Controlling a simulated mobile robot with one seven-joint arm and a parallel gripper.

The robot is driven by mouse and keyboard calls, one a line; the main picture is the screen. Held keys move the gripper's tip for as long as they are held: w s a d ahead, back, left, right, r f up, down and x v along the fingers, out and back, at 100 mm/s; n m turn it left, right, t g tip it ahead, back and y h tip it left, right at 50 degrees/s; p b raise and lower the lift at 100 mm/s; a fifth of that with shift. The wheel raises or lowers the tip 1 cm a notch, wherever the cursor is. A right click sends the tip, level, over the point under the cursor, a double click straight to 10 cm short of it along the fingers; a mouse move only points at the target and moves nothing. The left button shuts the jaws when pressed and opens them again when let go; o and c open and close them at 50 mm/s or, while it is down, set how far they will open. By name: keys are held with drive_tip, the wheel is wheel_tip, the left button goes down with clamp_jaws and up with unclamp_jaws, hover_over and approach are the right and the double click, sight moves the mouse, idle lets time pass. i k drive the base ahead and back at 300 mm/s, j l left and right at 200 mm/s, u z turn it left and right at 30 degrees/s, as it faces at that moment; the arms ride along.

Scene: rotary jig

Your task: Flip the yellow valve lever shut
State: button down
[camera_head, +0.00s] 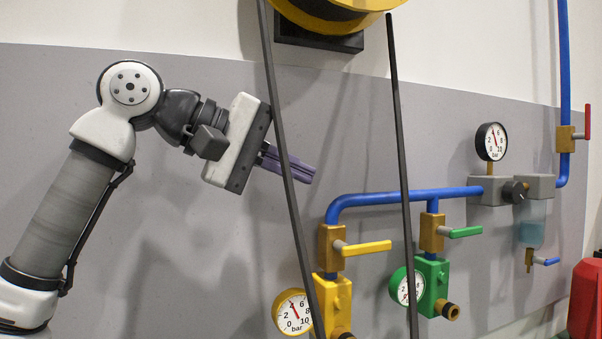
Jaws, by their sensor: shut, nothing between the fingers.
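The yellow valve lever (366,247) sticks out to the right, roughly level, from a brass valve body (331,247) on the blue pipe. Below it is a yellow block (333,299) with a round yellow gauge (293,312), partly cut by a dark hanging strip. My gripper (311,174) is up and left of the yellow lever, apart from it, with its purple fingers together and pointing right and slightly down. The fingers hold nothing and appear close to the dark strip, which crosses in front of them.
A green lever (466,232) and green gauge (407,287) sit right of the yellow ones. A red lever (587,121) and blue lever (546,262) are farther right.

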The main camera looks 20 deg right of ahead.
sight(367, 248)
drive_tip(key=k, duration=1)
